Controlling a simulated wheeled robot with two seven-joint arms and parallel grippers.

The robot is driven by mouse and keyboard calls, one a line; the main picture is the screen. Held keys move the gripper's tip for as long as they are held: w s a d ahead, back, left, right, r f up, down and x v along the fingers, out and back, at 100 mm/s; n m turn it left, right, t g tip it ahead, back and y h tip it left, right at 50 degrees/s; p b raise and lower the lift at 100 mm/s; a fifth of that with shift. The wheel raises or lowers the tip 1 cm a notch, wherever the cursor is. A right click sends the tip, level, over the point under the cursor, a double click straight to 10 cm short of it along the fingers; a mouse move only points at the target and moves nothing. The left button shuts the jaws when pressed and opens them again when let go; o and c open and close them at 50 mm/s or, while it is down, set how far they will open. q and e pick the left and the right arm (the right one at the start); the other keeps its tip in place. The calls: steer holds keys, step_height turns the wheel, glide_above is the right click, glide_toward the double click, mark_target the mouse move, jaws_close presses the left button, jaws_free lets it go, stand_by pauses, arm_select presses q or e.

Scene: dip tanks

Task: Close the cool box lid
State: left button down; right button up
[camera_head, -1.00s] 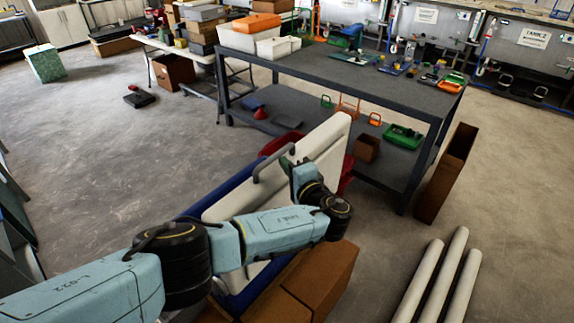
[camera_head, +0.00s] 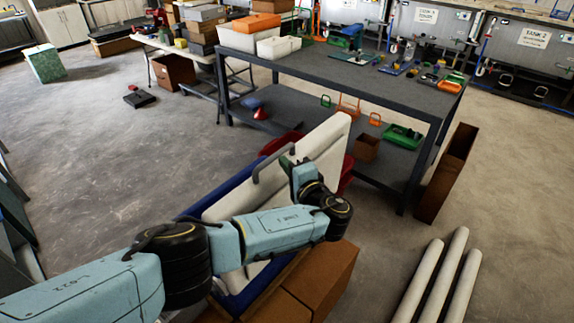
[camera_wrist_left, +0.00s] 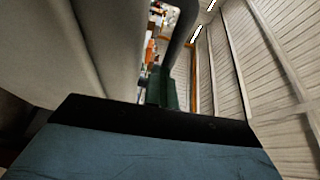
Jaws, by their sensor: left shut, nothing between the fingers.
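The cool box (camera_head: 190,211) is blue and stands on the floor in front of the dark workbench, largely hidden behind my left arm. Its white lid (camera_head: 325,145) stands raised and steeply tilted, with a grey handle (camera_head: 268,163) on it. My left gripper (camera_head: 287,162) is at the lid, close to the handle; its fingers are shut with nothing between them. I cannot tell whether they touch the lid. In the left wrist view the pale lid surface (camera_wrist_left: 95,45) fills the left side, and the green fingers (camera_wrist_left: 160,88) lie beside it. My right gripper is not in view.
The dark workbench (camera_head: 330,80) stands just behind the box. Cardboard boxes (camera_head: 320,275) stand at its near side, and a tall brown box (camera_head: 447,172) is to the right. White pipes (camera_head: 440,285) lie on the floor at the lower right. The floor at left is mostly clear.

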arm_select(q)
steer(key=c, duration=1.7)
jaws_free()
steer(key=shift+s, duration=0.1)
steer(key=b+v, duration=0.2)
steer(key=v, duration=1.1)
steer(key=shift+d, duration=0.15)
